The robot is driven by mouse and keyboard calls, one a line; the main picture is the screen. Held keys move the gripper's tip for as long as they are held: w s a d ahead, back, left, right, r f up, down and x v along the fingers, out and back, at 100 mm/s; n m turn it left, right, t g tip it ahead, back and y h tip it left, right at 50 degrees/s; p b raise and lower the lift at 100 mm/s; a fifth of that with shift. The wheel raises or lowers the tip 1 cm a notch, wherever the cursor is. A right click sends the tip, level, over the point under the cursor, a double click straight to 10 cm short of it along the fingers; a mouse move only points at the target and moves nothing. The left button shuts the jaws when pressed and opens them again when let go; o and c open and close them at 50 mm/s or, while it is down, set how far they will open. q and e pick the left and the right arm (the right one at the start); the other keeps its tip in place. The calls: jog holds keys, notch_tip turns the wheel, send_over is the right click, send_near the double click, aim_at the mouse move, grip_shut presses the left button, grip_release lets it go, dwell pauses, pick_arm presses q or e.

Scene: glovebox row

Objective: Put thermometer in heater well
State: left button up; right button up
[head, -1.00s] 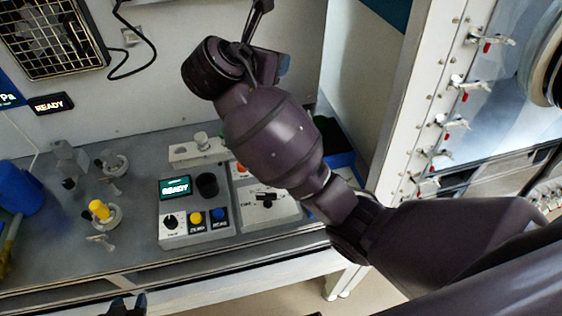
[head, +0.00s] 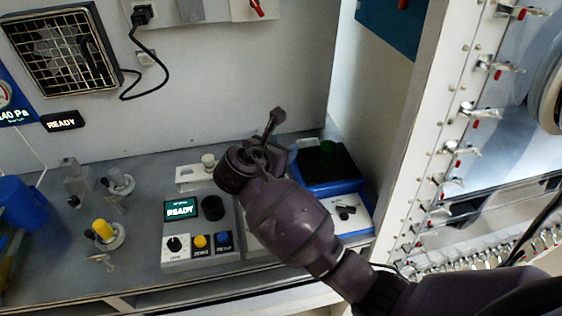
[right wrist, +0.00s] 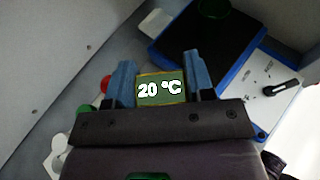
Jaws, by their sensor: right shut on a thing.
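The thermometer (right wrist: 160,90) shows "20 °C" on its display and sits between the blue fingers of my right gripper (right wrist: 160,84). In the head view, my right gripper (head: 285,150) is above the back of the bench, left of a blue unit (head: 312,186) with a black top. A dark green round piece (head: 328,149) stands on that top; it also shows in the right wrist view (right wrist: 213,7). A grey box (head: 185,246) reading READY has a black round socket (head: 212,207). I cannot tell which is the heater well. My left gripper is out of view.
A white bracket (head: 188,175) stands behind the READY box. A yellow-topped valve (head: 103,230) and a blue container (head: 22,203) are at the left. A white side wall (head: 385,130) rises at the right. My right arm hides part of the bench.

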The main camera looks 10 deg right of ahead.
notch_tip(320, 180, down, 4)
jog(key=shift+f, duration=0.15)
dwell(0.4)
jog(key=o, duration=0.9)
jog(key=shift+f, duration=0.15)
jog(key=shift+o, duration=0.2)
jog(key=shift+b, duration=0.3)
